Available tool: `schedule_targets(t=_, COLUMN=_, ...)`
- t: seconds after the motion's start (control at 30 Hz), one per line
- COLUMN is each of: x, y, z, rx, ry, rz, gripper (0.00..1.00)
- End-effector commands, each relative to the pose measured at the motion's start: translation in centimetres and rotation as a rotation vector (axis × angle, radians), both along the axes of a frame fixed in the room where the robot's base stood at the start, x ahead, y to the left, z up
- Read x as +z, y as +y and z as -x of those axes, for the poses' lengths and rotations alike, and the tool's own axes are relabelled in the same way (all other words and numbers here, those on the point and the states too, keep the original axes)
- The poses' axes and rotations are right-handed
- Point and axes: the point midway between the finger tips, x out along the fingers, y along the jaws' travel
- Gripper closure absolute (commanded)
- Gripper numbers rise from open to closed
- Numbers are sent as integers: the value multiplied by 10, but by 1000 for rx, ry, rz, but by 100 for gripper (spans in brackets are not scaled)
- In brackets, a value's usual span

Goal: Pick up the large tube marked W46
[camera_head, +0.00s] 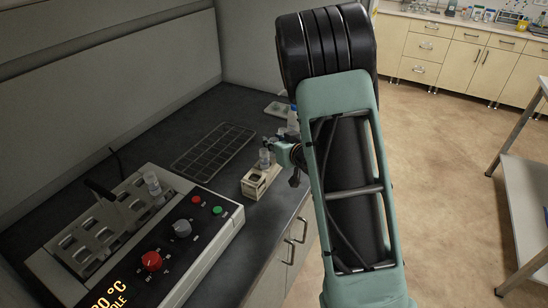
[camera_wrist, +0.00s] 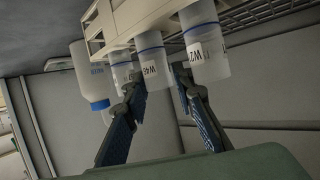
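The large tube marked W46 (camera_wrist: 152,66) is clear with a white label and stands in a pale rack (camera_wrist: 128,18), which appears upside down in the wrist view. My gripper (camera_wrist: 158,78) is open, its two fingers apart with the W46 tube between them in the picture. Whether the fingers touch it I cannot tell. In the head view my gripper (camera_head: 283,153) is beside the rack (camera_head: 256,187) and partly hidden by my arm.
A white bottle with a blue cap (camera_wrist: 91,74) stands near the rack. A wire rack (camera_head: 213,151) lies behind it on the dark bench (camera_head: 233,100). A heater unit with knobs (camera_head: 181,230) holds a tube (camera_head: 153,184) at the left. The bench front edge is close to the rack.

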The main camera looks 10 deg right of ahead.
Motion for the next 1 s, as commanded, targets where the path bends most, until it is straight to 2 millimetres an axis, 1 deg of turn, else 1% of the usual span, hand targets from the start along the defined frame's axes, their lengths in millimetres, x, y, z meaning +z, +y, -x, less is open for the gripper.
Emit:
schedule_targets(t=0.03, x=0, y=0, z=0, rx=0, ry=0, rz=0, gripper=77)
schedule_targets(t=0.2, x=0, y=0, z=0, rx=0, ry=0, rz=0, gripper=95)
schedule_targets(t=0.27, x=0, y=0, z=0, rx=0, ry=0, rz=0, gripper=100)
schedule_targets(t=0.57, x=1, y=0, z=0, rx=0, ry=-1, rz=0, gripper=100)
schedule_targets(t=0.67, x=4, y=0, z=0, rx=-1, ry=-3, rz=0, gripper=100)
schedule_targets(t=0.77, x=13, y=-1, z=0, rx=-2, ry=-4, rz=-1, gripper=100)
schedule_targets(t=0.87, x=29, y=-1, z=0, rx=-2, ry=-6, rz=-1, gripper=100)
schedule_targets(t=1.0, x=54, y=-1, z=0, rx=-2, ry=-6, rz=-1, gripper=100)
